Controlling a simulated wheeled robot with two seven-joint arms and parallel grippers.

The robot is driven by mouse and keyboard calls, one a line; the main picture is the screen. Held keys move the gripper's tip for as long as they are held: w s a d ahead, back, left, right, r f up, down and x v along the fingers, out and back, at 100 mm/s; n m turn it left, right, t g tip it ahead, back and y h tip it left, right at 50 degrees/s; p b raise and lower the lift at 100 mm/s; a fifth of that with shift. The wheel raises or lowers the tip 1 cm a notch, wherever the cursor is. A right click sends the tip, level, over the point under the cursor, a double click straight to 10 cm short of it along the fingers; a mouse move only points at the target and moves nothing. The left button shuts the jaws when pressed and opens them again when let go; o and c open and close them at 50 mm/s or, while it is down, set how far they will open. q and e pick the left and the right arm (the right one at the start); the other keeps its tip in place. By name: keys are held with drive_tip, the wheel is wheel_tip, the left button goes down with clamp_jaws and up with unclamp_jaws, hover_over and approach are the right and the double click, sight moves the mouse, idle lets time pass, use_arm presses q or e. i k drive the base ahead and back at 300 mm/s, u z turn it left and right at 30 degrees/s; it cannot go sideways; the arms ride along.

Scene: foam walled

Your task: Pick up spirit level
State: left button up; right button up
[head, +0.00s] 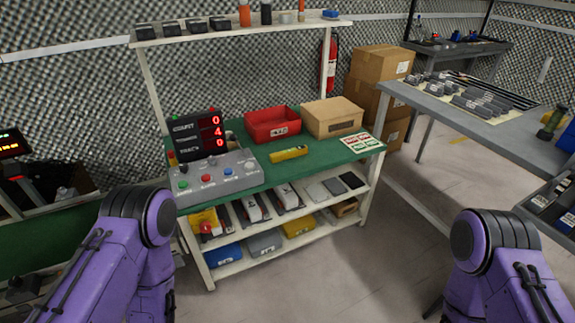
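A small yellow bar that looks like the spirit level (288,154) lies flat on the green-topped bench (250,183), near its front edge. It is in front of the red bin and to the right of the grey control box. Nothing touches or covers it. Purple links of my left and right arms show at the lower left and lower right, well apart from the bar. Neither gripper is in view.
On the bench are a grey control box (215,178), a counter display (197,135), a red bin (272,125), a cardboard box (332,117) and a label sheet (361,143). Loaded shelves are below. A grey table (450,122) stands right; the floor between is clear.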

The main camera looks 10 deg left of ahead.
sight(282, 156)
drive_tip(key=z, duration=0.8)
drive_tip(key=i, duration=1.15)
drive_tip(key=u, duration=0.6)
drive_tip(key=i, duration=0.8)
drive_tip(key=u, duration=0.65)
